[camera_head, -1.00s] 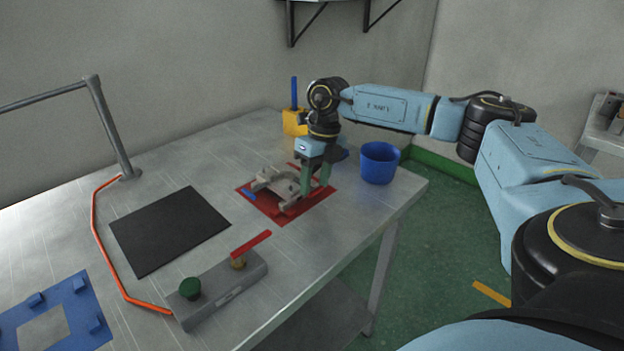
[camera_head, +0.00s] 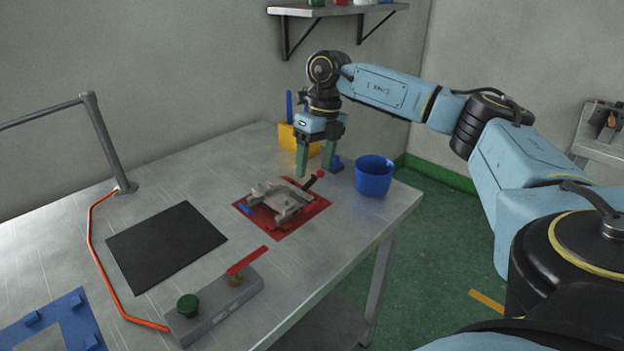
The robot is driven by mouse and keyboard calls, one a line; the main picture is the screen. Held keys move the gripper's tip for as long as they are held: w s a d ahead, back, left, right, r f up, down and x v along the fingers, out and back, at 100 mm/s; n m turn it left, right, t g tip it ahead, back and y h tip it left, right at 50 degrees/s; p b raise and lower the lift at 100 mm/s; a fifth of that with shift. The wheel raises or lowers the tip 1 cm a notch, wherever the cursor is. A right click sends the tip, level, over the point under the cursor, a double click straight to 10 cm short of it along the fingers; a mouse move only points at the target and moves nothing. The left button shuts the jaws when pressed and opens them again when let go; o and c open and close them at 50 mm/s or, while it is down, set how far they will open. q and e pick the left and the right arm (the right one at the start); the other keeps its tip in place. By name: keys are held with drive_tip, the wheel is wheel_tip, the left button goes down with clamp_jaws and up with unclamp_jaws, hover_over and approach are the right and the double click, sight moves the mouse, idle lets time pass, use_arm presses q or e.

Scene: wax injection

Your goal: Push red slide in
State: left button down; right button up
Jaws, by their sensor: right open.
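A grey mould (camera_head: 277,200) sits on a red plate (camera_head: 283,235) on the metal table. A small red slide with a dark handle (camera_head: 312,182) sticks out at the mould's back right side. A small blue piece (camera_head: 243,208) shows at the mould's left side. My right gripper (camera_head: 315,168) is open and empty, pointing down just above and behind the red slide. It looks apart from the mould. My left gripper does not show.
A blue cup (camera_head: 374,176) stands right of the mould near the table's edge. A yellow block (camera_head: 298,139) is behind the gripper. A grey box with a green button and red lever (camera_head: 213,306) is in front. A black mat (camera_head: 165,246) lies left.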

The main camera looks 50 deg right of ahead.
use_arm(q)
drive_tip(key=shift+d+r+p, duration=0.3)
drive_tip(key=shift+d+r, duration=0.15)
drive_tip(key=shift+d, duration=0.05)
use_arm(e)
drive_tip(key=r, duration=0.2)
drive_tip(key=d+r, duration=0.1)
drive_tip(key=r, duration=0.1)
drive_tip(key=shift+r, duration=0.4)
